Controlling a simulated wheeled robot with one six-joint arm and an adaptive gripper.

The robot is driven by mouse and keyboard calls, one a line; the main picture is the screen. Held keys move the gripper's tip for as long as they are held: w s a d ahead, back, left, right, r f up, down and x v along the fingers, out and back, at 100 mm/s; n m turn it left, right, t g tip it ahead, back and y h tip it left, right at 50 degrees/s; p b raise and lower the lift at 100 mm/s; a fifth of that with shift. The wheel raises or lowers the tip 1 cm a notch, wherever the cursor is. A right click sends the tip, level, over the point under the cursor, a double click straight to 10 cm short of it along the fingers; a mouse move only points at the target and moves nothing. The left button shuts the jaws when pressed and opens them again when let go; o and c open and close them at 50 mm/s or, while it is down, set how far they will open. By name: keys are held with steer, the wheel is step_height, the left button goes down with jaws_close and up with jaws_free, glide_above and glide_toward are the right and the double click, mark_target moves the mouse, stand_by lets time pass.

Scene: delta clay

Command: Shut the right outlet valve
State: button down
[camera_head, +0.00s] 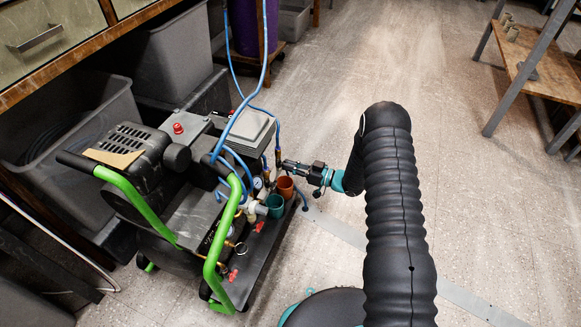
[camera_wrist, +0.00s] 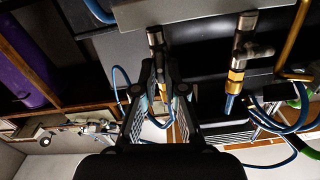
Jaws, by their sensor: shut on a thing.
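The right outlet valve is a small metal and brass fitting with a blue hose on the right side of the compressor (camera_head: 165,190). My gripper (camera_head: 284,164) reaches it from the right in the head view and hides most of it. In the wrist view, my gripper (camera_wrist: 158,88) has its two fingers closed around the lower part of this valve (camera_wrist: 156,42). The fingers hide its handle, so I cannot tell its angle. A second, similar valve (camera_wrist: 239,52) with a yellow band and blue hose stands apart to the right in the wrist view.
Blue hoses (camera_head: 262,88) rise from the compressor near my gripper. Grey bins (camera_head: 172,55) stand behind. The floor to the right is open up to a wooden shelf (camera_head: 540,65).

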steer(key=shift+w+d+f+m+b, duration=0.1)
steer(key=shift+m, duration=2.55)
steer(key=shift+a+f+m+b, duration=0.1)
steer(key=shift+m+b, duration=0.05)
steer(key=shift+m, duration=2.55)
steer(key=shift+w+d+m+b, duration=0.1)
steer(key=shift+m, duration=2.55)
steer(key=c, duration=1.2)
jaws_free()
steer(key=shift+c, duration=0.2)
steer(key=v, duration=1.2)
